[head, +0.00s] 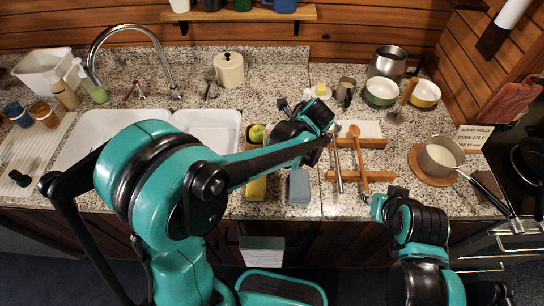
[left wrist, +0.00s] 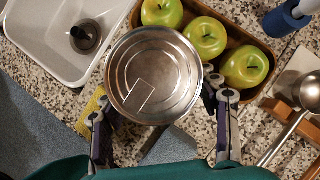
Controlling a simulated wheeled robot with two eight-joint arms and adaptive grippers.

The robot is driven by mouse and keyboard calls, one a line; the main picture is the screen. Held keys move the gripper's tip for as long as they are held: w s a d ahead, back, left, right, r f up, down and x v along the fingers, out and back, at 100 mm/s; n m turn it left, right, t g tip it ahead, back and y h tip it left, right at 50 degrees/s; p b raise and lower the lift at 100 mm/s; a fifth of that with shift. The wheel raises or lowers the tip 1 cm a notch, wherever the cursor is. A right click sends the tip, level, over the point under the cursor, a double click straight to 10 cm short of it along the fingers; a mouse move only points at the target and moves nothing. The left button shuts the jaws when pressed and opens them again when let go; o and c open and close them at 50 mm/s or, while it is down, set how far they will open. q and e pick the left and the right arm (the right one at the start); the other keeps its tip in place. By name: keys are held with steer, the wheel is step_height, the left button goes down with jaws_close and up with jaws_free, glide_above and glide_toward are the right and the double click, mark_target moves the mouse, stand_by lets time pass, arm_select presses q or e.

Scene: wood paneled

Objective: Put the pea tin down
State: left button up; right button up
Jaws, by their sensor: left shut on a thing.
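The pea tin (left wrist: 153,75) shows in the left wrist view as a round metal lid with a pull tab, seen from above. My left gripper (left wrist: 157,100) has a finger on each side of it and is shut on it. The lid hides the tin's side and base, so I cannot tell whether it touches the counter. In the head view my left arm hides the tin and the fingertips. My right gripper (head: 372,198) is at the counter's front edge; its fingers are too small to read.
A wooden tray (left wrist: 268,88) of green apples (left wrist: 205,38) is right beside the tin. A yellow sponge (head: 256,188) and a blue-grey block (head: 298,187) lie in front. The sink (head: 208,130) is left; a ladle (head: 337,165) and wooden spoon (head: 359,155) rest on the right.

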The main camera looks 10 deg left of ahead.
arm_select(q)
steer(key=shift+s+a+f, duration=0.65)
steer(key=shift+s+f, duration=0.1)
steer(key=shift+s, duration=0.05)
steer(key=shift+f+b, duration=0.9)
steer(key=shift+f, duration=0.95)
steer(key=shift+f, duration=0.2)
steer(key=o, duration=1.3)
steer(key=shift+r, duration=0.1)
